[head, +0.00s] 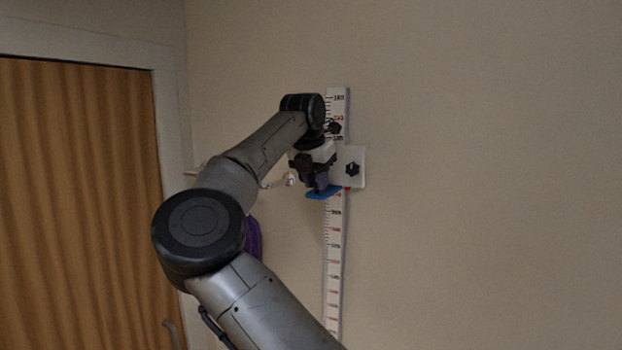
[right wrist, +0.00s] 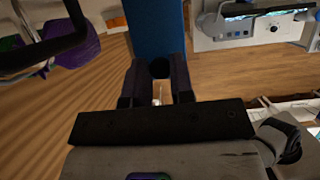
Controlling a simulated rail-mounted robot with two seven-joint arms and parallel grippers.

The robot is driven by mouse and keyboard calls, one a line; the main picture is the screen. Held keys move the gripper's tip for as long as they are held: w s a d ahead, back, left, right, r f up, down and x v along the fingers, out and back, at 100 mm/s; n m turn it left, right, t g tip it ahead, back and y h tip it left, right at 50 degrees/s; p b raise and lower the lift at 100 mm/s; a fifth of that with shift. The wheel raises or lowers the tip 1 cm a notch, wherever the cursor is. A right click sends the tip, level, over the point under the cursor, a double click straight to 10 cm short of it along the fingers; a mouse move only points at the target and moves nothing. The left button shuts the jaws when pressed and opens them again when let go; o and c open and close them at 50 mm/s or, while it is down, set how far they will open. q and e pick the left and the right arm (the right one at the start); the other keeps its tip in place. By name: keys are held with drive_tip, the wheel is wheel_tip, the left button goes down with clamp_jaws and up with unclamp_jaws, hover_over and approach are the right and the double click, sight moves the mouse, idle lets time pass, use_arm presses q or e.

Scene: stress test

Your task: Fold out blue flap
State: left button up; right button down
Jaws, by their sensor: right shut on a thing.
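A white height ruler (head: 335,255) with red and black marks is mounted upright on the wall. Its white slider plate (head: 353,163) carries a black knob (head: 352,170). The blue flap (head: 323,193) sits at the slider's lower end and juts out sideways from the ruler, looking roughly level. My right gripper (head: 317,186) is at the flap, covering part of it and of the slider. In the right wrist view the blue flap (right wrist: 155,28) runs up from between the two dark fingers of my right gripper (right wrist: 156,68), which is shut on it. My left gripper is not in view.
A wooden door (head: 75,200) with a pale frame is at the left. A hook (head: 289,180) and a purple item (head: 254,238) are partly behind my arm. The wall right of the ruler is clear. The wrist view also shows a white equipment panel (right wrist: 245,30).

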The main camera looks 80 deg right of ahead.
drive_tip(key=shift+d, duration=0.1)
drive_tip(key=c, duration=1)
unclamp_jaws()
drive_tip(key=shift+r, duration=0.1)
drive_tip(key=shift+r, duration=0.25)
drive_tip(key=v, duration=1.3)
drive_tip(key=shift+b, duration=0.3)
